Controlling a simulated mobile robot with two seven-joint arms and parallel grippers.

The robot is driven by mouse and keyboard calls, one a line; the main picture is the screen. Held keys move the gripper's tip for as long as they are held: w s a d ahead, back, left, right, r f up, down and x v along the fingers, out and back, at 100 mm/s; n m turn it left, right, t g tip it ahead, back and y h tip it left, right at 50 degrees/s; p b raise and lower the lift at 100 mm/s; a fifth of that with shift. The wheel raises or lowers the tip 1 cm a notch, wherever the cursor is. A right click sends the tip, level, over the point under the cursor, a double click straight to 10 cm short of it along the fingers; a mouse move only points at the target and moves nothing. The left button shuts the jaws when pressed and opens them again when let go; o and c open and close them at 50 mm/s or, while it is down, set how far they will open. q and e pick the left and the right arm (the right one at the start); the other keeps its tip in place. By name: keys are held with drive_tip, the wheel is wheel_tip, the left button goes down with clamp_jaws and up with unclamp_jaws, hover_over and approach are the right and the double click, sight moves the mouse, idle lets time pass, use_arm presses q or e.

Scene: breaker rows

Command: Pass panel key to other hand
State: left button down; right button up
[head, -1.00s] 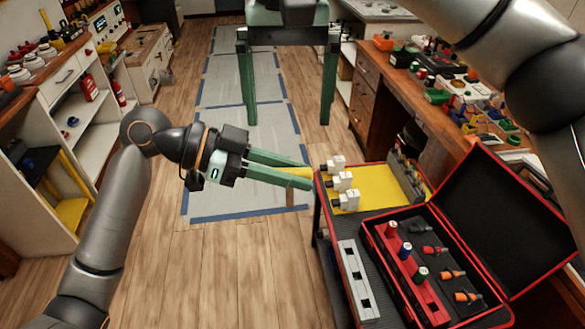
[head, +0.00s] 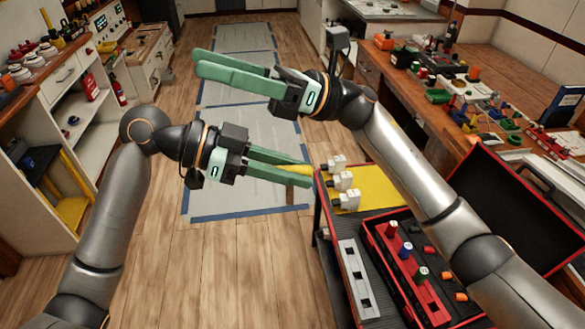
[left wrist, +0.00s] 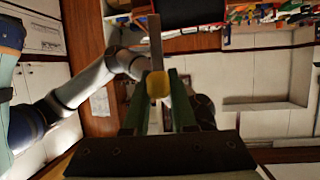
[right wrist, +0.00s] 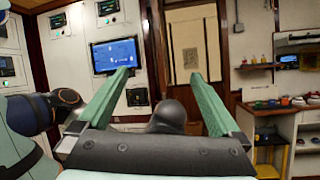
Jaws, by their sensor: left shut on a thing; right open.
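The panel key shows a yellow handle (head: 297,169) between the fingertips of my left gripper (head: 309,176) in the head view. In the left wrist view the rounded yellow handle (left wrist: 158,85) sits between the green fingers, and a straight grey shaft runs up beyond it. My left gripper is shut on the key and holds it up, left of the cart. My right gripper (head: 197,64) is open and empty, higher in the head view and pointing left, apart from the key. The right wrist view shows nothing between its spread fingers (right wrist: 160,73).
A cart (head: 330,256) at the right bears a yellow mat (head: 378,187), white breakers (head: 345,180) and an open red-edged case (head: 372,237). Cluttered benches (head: 430,130) line the right and shelves (head: 90,140) the left. Open floor (head: 220,265) lies between.

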drive_tip(key=w+d+f+m+t+y, duration=0.1)
drive_tip(key=w+d+f+m+t, duration=0.3)
drive_tip(key=m+t, duration=0.55)
drive_tip(key=w+d+f+m+t, duration=0.4)
drive_tip(key=m+t, duration=0.4)
drive_tip(key=m, duration=0.3)
drive_tip(key=d+f+m+t+h, duration=0.4)
drive_tip(key=f+m+h, duration=0.3)
drive_tip(key=f+m, duration=0.3)
drive_tip(key=d+f+m+t+h, duration=0.35)
drive_tip(key=f+m+h, duration=0.25)
drive_tip(key=f+m, duration=0.4)
drive_tip(key=s+d+f+m+g+h, duration=0.2)
drive_tip(key=s+d+f+m+g, duration=0.1)
drive_tip(key=s+f, duration=0.5)
drive_tip(key=s+d+f+m+g+h, duration=0.3)
drive_tip(key=s+f+m, duration=0.2)
drive_tip(key=s+f, duration=0.3)
drive_tip(key=s+d+f+m+g+h, duration=0.2)
drive_tip(key=s+d+f+m+g, duration=0.1)
drive_tip(key=s+f, duration=0.5)
wheel_tip(320, 180, down, 4)
drive_tip(key=shift+s+d+r+m+g+h, duration=0.25)
drive_tip(key=shift+d+m+g+h, duration=0.15)
drive_tip(key=shift+m, duration=0.15)
